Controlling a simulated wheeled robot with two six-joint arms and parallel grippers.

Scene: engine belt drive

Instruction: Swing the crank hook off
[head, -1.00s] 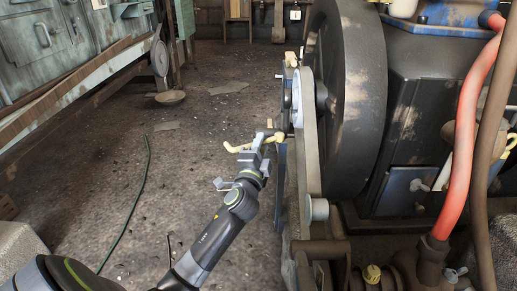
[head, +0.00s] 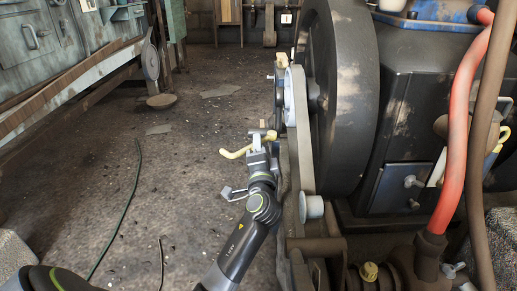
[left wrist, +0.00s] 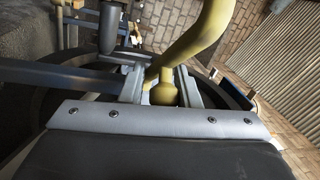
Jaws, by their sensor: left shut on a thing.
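The yellow crank hook (head: 236,153) is a curved bar beside the engine's belt side in the head view. My left gripper (head: 262,146) is shut on it, close to the left of the belt drive. In the left wrist view, the yellow bar (left wrist: 203,35) bends down and its thicker end sits between the two fingers (left wrist: 160,88). A small tan piece shows just above the gripper in the head view. The fingers hide part of the hook, and I cannot tell whether it still touches the drive. My right gripper is not in view.
The large dark flywheel (head: 343,95) and the belt guard (head: 300,150) stand right of the gripper. A red hose (head: 462,120) runs down the engine's front. Open floor (head: 185,170) lies to the left, with a thin green hose (head: 133,205) and a bench beyond.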

